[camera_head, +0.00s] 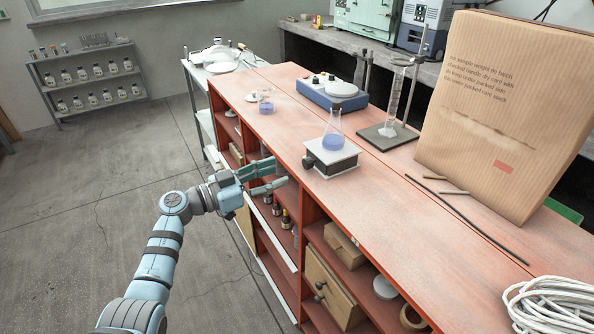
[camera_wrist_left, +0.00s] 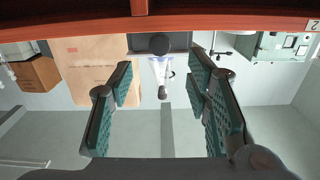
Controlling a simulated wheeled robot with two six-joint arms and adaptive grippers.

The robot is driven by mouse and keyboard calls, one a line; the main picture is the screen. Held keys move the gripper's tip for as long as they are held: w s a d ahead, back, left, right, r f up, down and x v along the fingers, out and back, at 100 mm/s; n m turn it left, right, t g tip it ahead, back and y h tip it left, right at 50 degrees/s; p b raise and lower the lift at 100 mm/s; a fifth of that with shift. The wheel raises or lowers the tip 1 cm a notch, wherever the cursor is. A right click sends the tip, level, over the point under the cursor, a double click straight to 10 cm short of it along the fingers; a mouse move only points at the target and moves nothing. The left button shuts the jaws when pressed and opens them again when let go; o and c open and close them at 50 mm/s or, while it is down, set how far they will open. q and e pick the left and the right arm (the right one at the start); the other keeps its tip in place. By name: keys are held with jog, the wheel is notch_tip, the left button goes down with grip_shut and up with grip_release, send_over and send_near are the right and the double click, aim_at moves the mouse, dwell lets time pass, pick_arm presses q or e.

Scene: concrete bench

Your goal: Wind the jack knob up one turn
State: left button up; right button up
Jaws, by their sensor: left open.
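A small lab jack (camera_head: 331,160) with a pale top plate stands on the red bench near its front edge. Its dark round knob (camera_head: 308,161) faces my left gripper. A conical flask with blue liquid (camera_head: 333,137) stands upright on the jack. My left gripper (camera_head: 281,171) is open and empty, just off the bench's front edge, apart from the knob. In the left wrist view, which looks upside down, the knob (camera_wrist_left: 159,44) appears between the open fingers (camera_wrist_left: 162,62), farther off, in front of the jack's dark body (camera_wrist_left: 180,41). My right gripper is not in view.
Behind the jack are a blue stirrer (camera_head: 331,92) and a stand with a cylinder (camera_head: 391,131). A beaker (camera_head: 266,104) stands to the left. A large cardboard box (camera_head: 505,110), dark rods (camera_head: 465,218) and coiled rope (camera_head: 553,305) are to the right. Bench around the jack is clear.

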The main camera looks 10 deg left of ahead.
aim_at(304, 164)
pick_arm(q)
jog(key=x, duration=0.2)
jog(key=b+x, duration=0.1)
jog(key=x, duration=0.1)
jog(key=b+x, duration=0.1)
jog(key=x, duration=0.1)
jog(key=shift+a+f, duration=0.1)
jog(key=shift+f, duration=0.15)
jog(key=shift+w+d+r, duration=0.1)
jog(key=shift+w+d, duration=0.2)
jog(key=shift+d, duration=0.2)
jog(key=shift+r, duration=0.1)
grip_shut()
jog(key=shift+r+m+p, duration=0.2)
jog(key=shift+m+p, duration=0.5)
jog(key=shift+m, duration=0.5)
jog(key=shift+f+m, duration=0.1)
jog(key=shift+m, duration=0.5)
jog(key=shift+f+m, duration=0.1)
jog(key=shift+m, duration=0.2)
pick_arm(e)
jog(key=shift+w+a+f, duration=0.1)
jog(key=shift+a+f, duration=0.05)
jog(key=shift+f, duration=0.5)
